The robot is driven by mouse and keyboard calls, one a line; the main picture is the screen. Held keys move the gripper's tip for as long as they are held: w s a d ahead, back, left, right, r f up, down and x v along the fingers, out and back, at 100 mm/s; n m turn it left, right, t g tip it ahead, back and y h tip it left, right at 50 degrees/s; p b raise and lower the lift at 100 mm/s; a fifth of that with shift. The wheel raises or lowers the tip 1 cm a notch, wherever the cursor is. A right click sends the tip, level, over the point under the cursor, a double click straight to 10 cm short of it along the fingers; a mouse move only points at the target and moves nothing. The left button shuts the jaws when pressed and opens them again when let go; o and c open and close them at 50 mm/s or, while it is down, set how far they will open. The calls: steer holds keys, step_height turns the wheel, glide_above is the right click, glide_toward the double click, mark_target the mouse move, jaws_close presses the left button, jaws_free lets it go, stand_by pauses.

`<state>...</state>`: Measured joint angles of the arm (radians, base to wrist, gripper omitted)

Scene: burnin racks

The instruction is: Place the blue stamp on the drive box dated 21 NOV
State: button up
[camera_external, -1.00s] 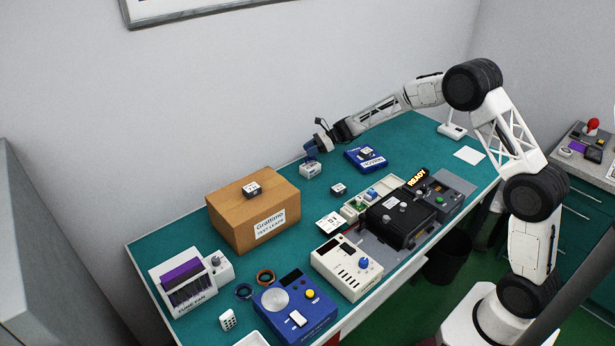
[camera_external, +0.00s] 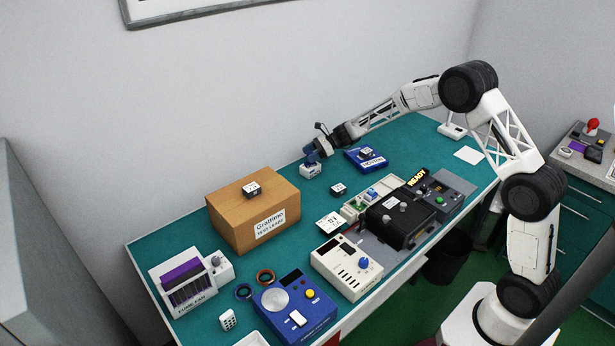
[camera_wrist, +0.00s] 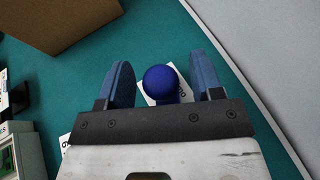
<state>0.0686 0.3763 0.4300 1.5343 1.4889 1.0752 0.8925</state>
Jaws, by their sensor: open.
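A round blue knob (camera_wrist: 160,82), which looks like the blue stamp's handle, lies between my gripper's two blue fingers in the wrist view. My gripper (camera_external: 311,159) is open around the knob, with gaps showing on both sides. A white block with dark marks (camera_external: 311,172) stands below the fingers; its white face also shows under the knob (camera_wrist: 149,100). I cannot tell whether the block is part of the stamp. Small dark-and-white boxes sit on the carton (camera_external: 252,189), on the bench (camera_external: 338,190) and on a blue case (camera_external: 367,152). Their dates are too small to read.
A brown carton (camera_external: 230,217) stands left of my gripper. The blue case (camera_external: 378,163) lies to its right. Several devices, including a black unit (camera_external: 400,222) and a beige one (camera_external: 345,268), line the front edge. Green bench (camera_external: 415,143) is clear at the back right.

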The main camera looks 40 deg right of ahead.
steer(key=shift+r, duration=0.15)
steer(key=v, duration=1.2)
steer(key=shift+s, duration=0.1)
stand_by(0.6)
steer(key=s+a+r+n+g+h, duration=0.15)
steer(key=s+r+n, duration=0.25)
steer(key=s, duration=0.6)
steer(key=s+a+r+n+g+h, duration=0.15)
steer(key=s+r+n, duration=0.3)
steer(key=s, duration=0.55)
steer(key=s+a+r+n+g+h, duration=0.1)
steer(key=s+a+r+n+h, duration=0.2)
steer(key=s, duration=0.7)
steer(key=s+d+n+h, duration=0.1)
steer(key=s+n+h, duration=0.1)
steer(key=s, duration=0.8)
steer(key=s+d+n+t+h, duration=0.1)
steer(key=s+n, duration=0.4)
steer(key=s, duration=0.5)
steer(key=s+d+n+h, duration=0.3)
steer(key=s+n, duration=0.1)
steer(key=s, duration=0.6)
steer(key=shift+s+r+t+h, duration=0.2)
steer(key=shift+s+t+h, duration=0.1)
